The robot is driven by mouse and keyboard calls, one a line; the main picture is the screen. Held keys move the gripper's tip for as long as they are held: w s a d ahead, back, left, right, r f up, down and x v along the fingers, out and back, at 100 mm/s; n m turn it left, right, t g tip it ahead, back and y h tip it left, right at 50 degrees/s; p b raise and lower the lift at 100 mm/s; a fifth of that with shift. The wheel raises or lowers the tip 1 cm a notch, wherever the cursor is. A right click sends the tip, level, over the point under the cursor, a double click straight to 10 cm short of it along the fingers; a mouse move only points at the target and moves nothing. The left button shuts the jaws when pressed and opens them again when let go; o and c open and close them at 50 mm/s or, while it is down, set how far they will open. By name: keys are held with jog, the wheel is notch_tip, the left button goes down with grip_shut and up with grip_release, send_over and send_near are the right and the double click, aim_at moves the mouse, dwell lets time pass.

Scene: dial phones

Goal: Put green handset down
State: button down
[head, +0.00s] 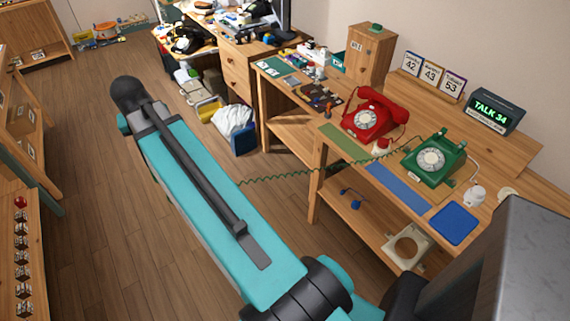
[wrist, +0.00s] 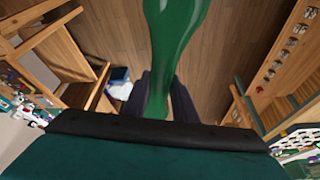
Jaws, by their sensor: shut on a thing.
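The green handset (wrist: 172,45) runs up from between the dark fingers of my gripper (wrist: 160,78) in the wrist view. The fingers are shut on it, and it is held in the air above the wooden floor. The handset's upper end is cut off by the picture edge. In the head view my teal arm hides the gripper and handset. The green dial phone (head: 432,157) stands on the wooden desk at the right with its cradle empty. Its coiled green cord (head: 290,180) stretches left from it and passes behind my arm.
A red phone (head: 368,117) with its handset on stands left of the green one. A blue mat (head: 454,223), a blue strip (head: 398,187) and a white pot (head: 474,196) are near the desk's front. A display reading TALK 34 (head: 495,110) stands behind. Open floor (head: 90,170) lies left.

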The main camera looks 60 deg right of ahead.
jog(key=s+d+f+m+g+h+p, duration=0.3)
jog(key=s+d+m, duration=0.7)
jog(key=d, duration=0.8)
jog(key=s+d+f+m+g+y+p, duration=0.1)
jog(key=s+d+f+m+g, duration=0.2)
jog(key=s+d, duration=0.5)
jog(key=s+d+f+m+y+p, duration=0.15)
jog(key=s+d+m, duration=0.25)
jog(key=s, duration=0.8)
jog(key=s+f+m+g+y+p, duration=0.1)
jog(key=s+m, duration=0.7)
jog(key=s, duration=1)
jog(key=s+f+m+g+y+p, duration=0.1)
jog(key=s+f+m+y+p, duration=0.3)
jog(key=s, duration=1.4)
jog(key=f+m, duration=0.1)
jog(key=m, duration=0.3)
jog(key=shift+s+a+f, duration=0.2)
jog(key=shift+s+a, duration=0.1)
jog(key=shift+s, duration=0.05)
jog(key=shift+w, duration=0.2)
